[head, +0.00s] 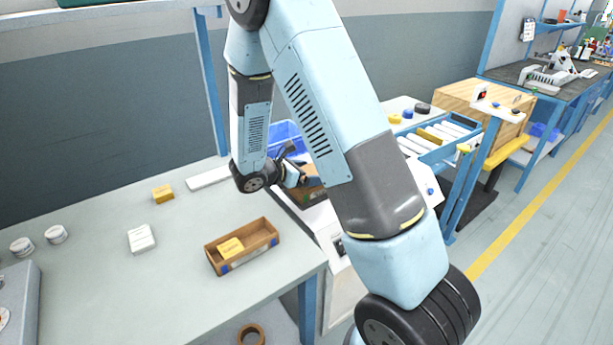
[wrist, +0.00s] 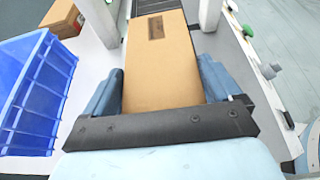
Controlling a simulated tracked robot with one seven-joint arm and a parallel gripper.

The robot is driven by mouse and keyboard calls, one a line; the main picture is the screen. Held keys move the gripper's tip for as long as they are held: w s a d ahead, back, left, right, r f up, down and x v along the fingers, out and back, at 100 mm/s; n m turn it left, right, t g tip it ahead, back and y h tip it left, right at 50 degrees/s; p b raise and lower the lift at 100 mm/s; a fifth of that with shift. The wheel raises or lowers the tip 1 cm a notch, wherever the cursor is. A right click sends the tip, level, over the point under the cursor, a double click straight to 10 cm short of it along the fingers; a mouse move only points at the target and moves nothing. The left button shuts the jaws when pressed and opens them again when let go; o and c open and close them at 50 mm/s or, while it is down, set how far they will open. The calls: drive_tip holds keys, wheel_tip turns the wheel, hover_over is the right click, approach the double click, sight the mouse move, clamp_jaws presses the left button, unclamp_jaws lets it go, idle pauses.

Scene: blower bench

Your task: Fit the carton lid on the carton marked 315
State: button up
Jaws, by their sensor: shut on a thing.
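My gripper (wrist: 158,88) has its blue fingers on both sides of a flat brown cardboard piece, which looks like the carton lid (wrist: 160,70). A dark label lies near its far end. In the head view my gripper (head: 300,176) is partly hidden by my arm, beside brown cardboard (head: 312,194) over the white bench part to the right of the table. I cannot tell whether the lid touches a carton below. No mark 315 is readable in either view.
A blue bin (wrist: 35,95) stands left of my gripper; it also shows in the head view (head: 285,136). A brown box (wrist: 62,17) is beyond it. A wooden tray (head: 262,236) holding a yellow box (head: 231,248) sits on the table (head: 120,290). A roller conveyor (head: 440,138) lies right.

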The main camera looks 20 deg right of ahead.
drive_tip(key=shift+f, duration=0.5)
drive_tip(key=shift+f, duration=0.5)
drive_tip(key=o, duration=0.7)
drive_tip(key=shift+r, duration=0.1)
